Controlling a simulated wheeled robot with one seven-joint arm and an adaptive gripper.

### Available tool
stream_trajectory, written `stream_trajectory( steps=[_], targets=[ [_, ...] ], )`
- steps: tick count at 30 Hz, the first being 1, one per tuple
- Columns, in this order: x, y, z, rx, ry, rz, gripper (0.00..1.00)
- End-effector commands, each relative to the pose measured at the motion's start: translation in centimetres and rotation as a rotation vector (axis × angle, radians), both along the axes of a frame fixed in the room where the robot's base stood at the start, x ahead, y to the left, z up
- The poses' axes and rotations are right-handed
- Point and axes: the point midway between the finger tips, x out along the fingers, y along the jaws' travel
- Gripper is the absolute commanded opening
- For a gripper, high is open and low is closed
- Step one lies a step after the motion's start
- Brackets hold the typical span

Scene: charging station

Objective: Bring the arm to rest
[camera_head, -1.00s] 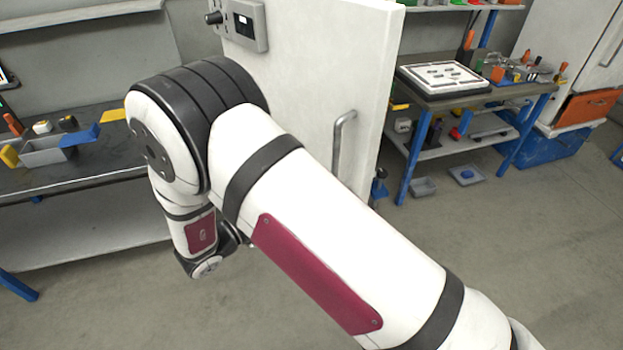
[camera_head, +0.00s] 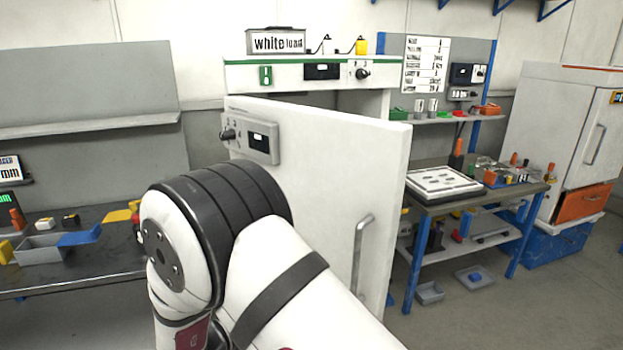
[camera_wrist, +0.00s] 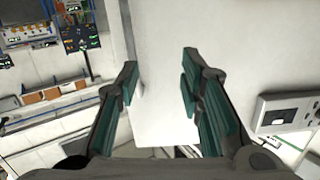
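My arm (camera_head: 285,285) reaches up from the bottom of the head view, with its black elbow joint in front of the white cabinet door. My gripper is not visible in the head view; it lies below the frame or behind the arm. In the wrist view my gripper (camera_wrist: 158,88) has its two green-padded fingers spread apart. Nothing is between them but a pale flat surface behind, which looks like the door.
The white cabinet door (camera_head: 330,170) stands open, with its handle (camera_head: 360,255) near the arm. A bench (camera_head: 110,262) with a grey bin (camera_head: 42,250) is at left. A workbench (camera_head: 428,208) with a white tray (camera_head: 441,184) is at right. Floor is clear at lower right.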

Motion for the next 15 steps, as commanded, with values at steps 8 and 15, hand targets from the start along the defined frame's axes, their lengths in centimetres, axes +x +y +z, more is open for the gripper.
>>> stream_trajectory(
  steps=[8, 15],
  targets=[
    [8.7, 0.0, 8.6, 0.345, 0.039, 0.282, 0.35],
    [10.6, -1.1, 16.9, 0.504, 0.105, 0.548, 0.35]
  ],
)
